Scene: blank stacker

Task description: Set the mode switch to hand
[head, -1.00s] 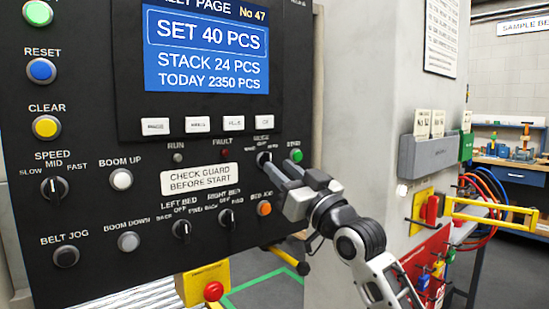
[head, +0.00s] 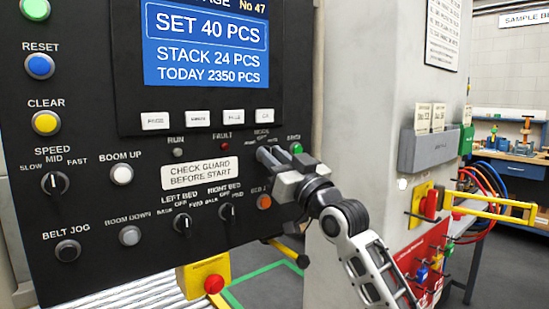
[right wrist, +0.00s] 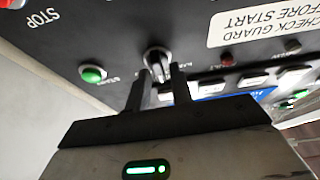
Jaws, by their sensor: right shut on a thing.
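The mode switch is a dark rotary knob under the MODE label on the black control panel (head: 100,132). In the head view my right gripper (head: 266,154) covers most of it. The right wrist view shows the knob (right wrist: 157,58) between the tips of my two right fingers (right wrist: 160,78). My right gripper is shut on the knob. Which label the knob points to is hidden or too small to read. My left gripper is not in view.
A green start button (head: 296,148) sits just right of the switch, and an orange button (head: 264,202) below it. Two bed switches (head: 182,224) are lower left. A red stop button (head: 214,284) on a yellow box stands below the panel.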

